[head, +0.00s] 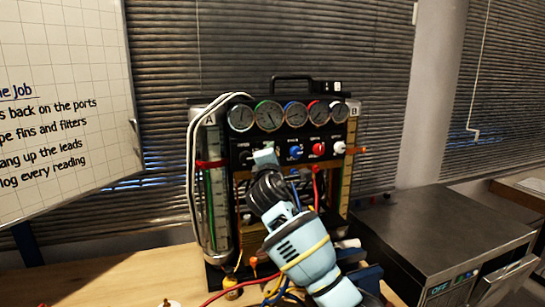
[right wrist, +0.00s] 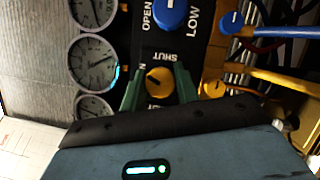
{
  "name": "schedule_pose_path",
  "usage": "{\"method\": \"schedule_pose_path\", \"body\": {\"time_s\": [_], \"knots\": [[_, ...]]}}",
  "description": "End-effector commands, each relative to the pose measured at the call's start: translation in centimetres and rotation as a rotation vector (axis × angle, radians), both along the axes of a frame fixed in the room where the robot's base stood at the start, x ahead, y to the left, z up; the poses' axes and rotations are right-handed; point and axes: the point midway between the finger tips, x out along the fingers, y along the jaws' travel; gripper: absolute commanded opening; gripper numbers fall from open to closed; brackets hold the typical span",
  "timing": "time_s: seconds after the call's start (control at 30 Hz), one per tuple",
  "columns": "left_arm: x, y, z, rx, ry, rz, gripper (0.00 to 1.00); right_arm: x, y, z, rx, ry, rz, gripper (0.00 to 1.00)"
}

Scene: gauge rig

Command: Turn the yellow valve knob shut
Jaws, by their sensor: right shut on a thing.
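The yellow valve knob (right wrist: 159,82) sits on the black panel in the right wrist view, with the word SHUT printed beside it. My right gripper (right wrist: 160,88) has its two green fingers on either side of the knob and is shut on it. In the head view my right gripper (head: 265,158) reaches the front of the gauge rig (head: 330,133) and hides the yellow knob. A pointer mark on the knob is too small to read surely. My left gripper is not in view.
A blue knob (head: 295,152) and a red knob (head: 319,149) are to the right of my gripper, under a row of several gauges (head: 268,116). A yellow port (right wrist: 214,88) with a yellow hose is close by. A metal cabinet (head: 440,235) stands at right.

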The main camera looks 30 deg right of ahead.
Motion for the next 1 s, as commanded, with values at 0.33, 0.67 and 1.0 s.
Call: {"method": "schedule_pose_path", "body": {"time_s": [0.33,0.67,1.0], "knots": [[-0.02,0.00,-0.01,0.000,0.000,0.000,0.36,0.03,0.09,0.00,0.324,-0.076,0.002,0.08],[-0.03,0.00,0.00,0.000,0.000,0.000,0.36,0.02,0.07,0.03,0.629,-0.150,0.001,0.08],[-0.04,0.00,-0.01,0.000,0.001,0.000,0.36,0.02,0.05,0.02,0.906,-0.217,0.001,0.08]]}}
